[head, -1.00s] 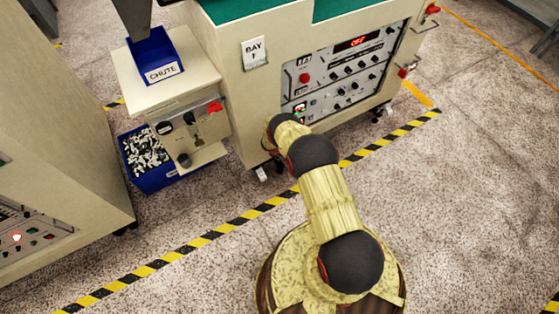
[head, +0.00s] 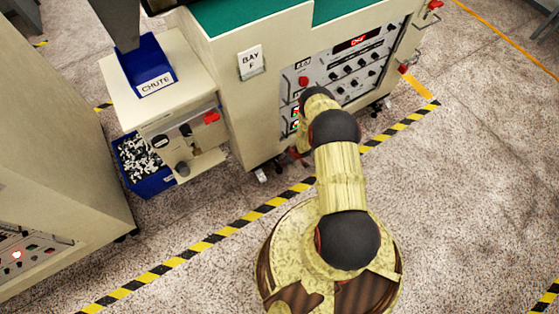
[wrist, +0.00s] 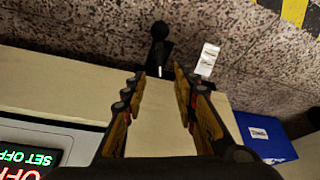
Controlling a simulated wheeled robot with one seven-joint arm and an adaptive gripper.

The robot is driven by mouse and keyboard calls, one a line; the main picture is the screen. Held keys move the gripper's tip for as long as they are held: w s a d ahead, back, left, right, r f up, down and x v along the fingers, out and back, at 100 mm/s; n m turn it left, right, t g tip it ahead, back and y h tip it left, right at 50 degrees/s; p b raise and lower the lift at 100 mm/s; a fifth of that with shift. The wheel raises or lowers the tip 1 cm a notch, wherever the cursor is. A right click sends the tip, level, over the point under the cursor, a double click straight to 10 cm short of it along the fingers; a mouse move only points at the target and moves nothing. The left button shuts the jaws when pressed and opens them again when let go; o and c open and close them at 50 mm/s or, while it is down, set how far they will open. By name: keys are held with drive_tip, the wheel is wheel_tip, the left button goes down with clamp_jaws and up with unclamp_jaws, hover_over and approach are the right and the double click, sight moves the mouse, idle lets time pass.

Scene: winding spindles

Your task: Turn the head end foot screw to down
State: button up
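In the wrist view a black foot screw (wrist: 160,42) with a round top and a thin stem shows at the machine's lower edge, with a white tag (wrist: 208,58) beside it. My gripper (wrist: 158,76) is open and empty. Its fingers point toward the foot screw, which appears beyond the gap between the fingertips, apart from them. In the head view a foot with a white tag (head: 261,174) stands under the near left corner of the bay F machine (head: 222,80). My gripper is mostly hidden there behind my arm. I cannot read the tag.
The machine's control panel (head: 345,75) has several knobs and a lit red display. A chute stand (head: 125,85) and a blue bin (head: 150,183) of small parts stand to the left. Striped floor tape (head: 235,225) runs before the machine. The floor at right is clear.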

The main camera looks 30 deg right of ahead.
drive_tip(key=shift+b+x, duration=1.85)
drive_tip(key=shift+x, duration=2.1)
drive_tip(key=shift+c, duration=1.2)
clamp_jaws()
